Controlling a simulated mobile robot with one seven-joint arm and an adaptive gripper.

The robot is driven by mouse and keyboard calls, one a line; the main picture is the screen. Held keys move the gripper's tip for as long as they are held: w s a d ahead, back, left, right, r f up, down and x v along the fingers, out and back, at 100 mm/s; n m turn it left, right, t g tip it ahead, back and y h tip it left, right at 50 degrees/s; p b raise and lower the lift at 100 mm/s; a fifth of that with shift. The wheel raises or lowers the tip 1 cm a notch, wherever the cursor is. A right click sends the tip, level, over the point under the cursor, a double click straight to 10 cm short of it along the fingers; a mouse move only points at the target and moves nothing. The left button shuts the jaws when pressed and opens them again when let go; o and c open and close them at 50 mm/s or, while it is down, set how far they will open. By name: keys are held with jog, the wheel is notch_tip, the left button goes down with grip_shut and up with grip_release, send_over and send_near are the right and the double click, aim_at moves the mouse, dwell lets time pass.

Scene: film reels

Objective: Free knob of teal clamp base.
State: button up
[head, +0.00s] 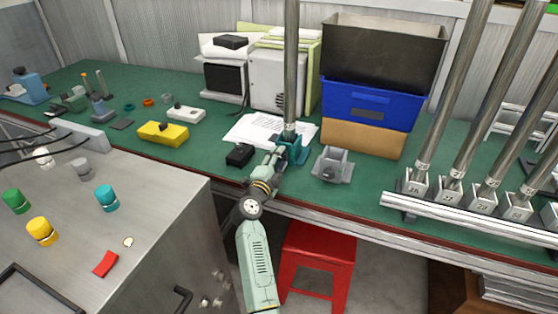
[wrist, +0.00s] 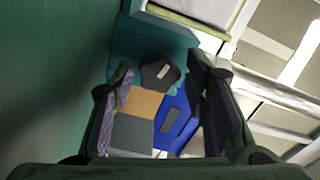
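The teal clamp base (head: 296,152) stands near the front edge of the green bench, with a tall metal pole (head: 291,70) rising upright from it. In the wrist view its teal body (wrist: 150,42) fills the upper middle, with a dark knob (wrist: 160,73) on its near side. The knob carries a pale mark. My gripper (head: 281,153) is at the front left of the base; in the head view it hides the knob. In the wrist view my gripper (wrist: 160,75) is open, its fingertips on either side of the knob, with gaps visible. Contact cannot be seen.
A grey clamp base (head: 333,166) stands just right of the teal one. Behind are papers (head: 262,131), a blue crate (head: 367,103) and a cardboard box (head: 362,138). A black block (head: 240,155) lies left. A red stool (head: 318,255) stands below the bench edge.

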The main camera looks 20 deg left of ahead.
jog(key=shift+o, duration=0.7)
jog(key=shift+s, duration=0.1)
jog(key=shift+s+f, duration=0.1)
jog(key=shift+s, duration=0.25)
jog(key=s, duration=1.1)
jog(key=shift+a, duration=0.2)
jog(key=shift+s, duration=0.1)
